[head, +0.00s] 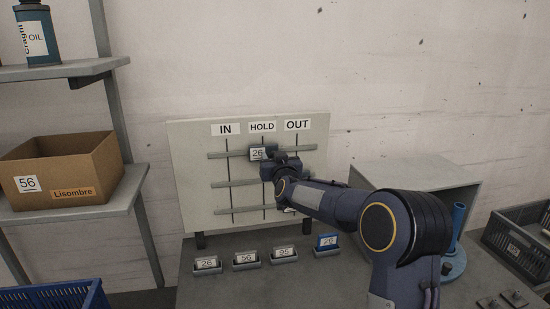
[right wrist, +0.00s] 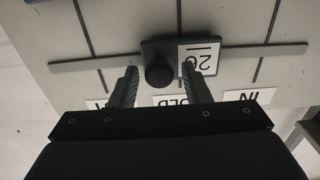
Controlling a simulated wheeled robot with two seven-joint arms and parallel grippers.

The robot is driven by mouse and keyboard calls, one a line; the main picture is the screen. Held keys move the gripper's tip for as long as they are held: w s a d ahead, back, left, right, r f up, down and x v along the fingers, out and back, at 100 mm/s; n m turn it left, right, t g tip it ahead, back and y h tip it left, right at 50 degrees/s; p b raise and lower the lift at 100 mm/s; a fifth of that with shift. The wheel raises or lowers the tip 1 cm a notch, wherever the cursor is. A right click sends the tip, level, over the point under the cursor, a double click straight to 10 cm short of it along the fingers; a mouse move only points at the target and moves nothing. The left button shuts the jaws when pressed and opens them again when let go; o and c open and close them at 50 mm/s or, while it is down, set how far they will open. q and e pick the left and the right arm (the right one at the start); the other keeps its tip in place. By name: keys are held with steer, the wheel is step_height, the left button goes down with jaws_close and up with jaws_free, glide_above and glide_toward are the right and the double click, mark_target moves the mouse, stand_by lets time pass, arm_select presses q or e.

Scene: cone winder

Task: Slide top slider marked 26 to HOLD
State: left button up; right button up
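The board (head: 190,190) carries three rails crossed by lines labelled IN, HOLD and OUT. The top slider (head: 257,153), a dark block with a white 26 label, sits on the top rail at the HOLD line. The right wrist view shows this slider upside down, with its label (right wrist: 198,58) and round black knob (right wrist: 159,73). My right gripper (right wrist: 160,88) is open, its fingers on either side of the knob with gaps visible. In the head view my right gripper (head: 275,167) hides part of the board and lower rails. My left gripper is out of view.
Several numbered holders stand on the table, including a blue one (head: 327,244). A grey box-like housing (head: 415,175) and a blue upright post (head: 457,225) are at right. A cardboard box (head: 65,170) sits on the left shelf. A dark crate (head: 520,240) is at far right.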

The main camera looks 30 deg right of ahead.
steer(key=shift+o, duration=0.2)
steer(key=shift+s, duration=0.1)
steer(key=b+v, duration=0.2)
steer(key=v, duration=0.5)
steer(key=shift+s, duration=0.35)
steer(key=s+a+f+g+y, duration=0.2)
steer(key=s+a+f+g, duration=0.2)
steer(key=s, duration=0.9)
steer(key=s+a+f+g+y, duration=0.3)
steer(key=s+f, duration=0.4)
steer(key=s, duration=0.7)
steer(key=s+a+f+n+g+y, duration=0.1)
steer(key=s+a+f+g+y, duration=0.2)
steer(key=s, duration=1)
steer(key=a+f+g, duration=0.1)
steer(key=a+f, duration=0.2)
steer(key=shift+s+f+g, duration=0.2)
steer(key=shift+f+g, duration=0.15)
steer(key=shift+g, duration=0.05)
